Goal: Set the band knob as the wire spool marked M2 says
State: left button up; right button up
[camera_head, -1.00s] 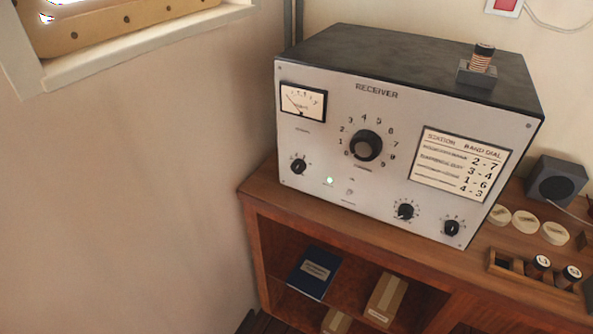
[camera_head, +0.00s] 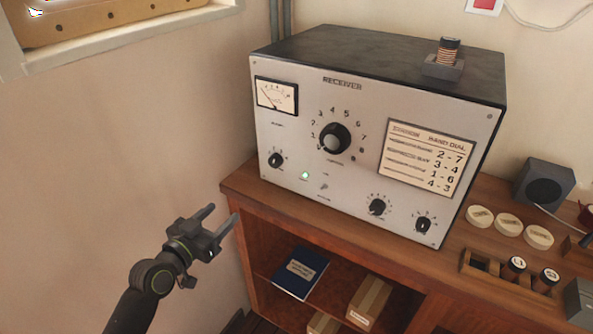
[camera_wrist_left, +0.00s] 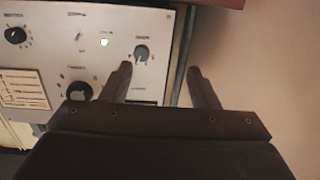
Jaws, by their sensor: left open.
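The grey receiver (camera_head: 300,165) stands on a wooden cabinet in the head view. Its large black dial knob (camera_head: 334,139) sits in a ring of numbers, with smaller knobs at lower left (camera_head: 276,160) and lower right (camera_head: 377,207). I cannot read which small knob is the band knob. A card (camera_head: 425,160) on the front lists stations with number pairs. A copper-wound spool (camera_head: 448,50) stands in a grey holder on top; no mark on it is readable. My left gripper (camera_head: 225,222) is open and empty, left of the cabinet and below the receiver. My right gripper is out of view.
A blue book (camera_head: 300,272) and cardboard boxes (camera_head: 370,300) sit on the shelf below. Wall space at left is free.

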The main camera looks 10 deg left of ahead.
pick_arm(q)
notch_tip(320, 180, up, 4)
jog(key=d+m+h, duration=0.1)
jog(key=d, duration=0.1)
jog(key=p, duration=0.1)
send_near(273, 164)
jog(key=p+x, duration=0.1)
jog(key=x, duration=0.7)
jog(key=shift+w+d, duration=0.15)
jog(key=shift+w, duration=0.2)
jog(key=c, duration=1)
jog(key=shift+o, duration=0.2)
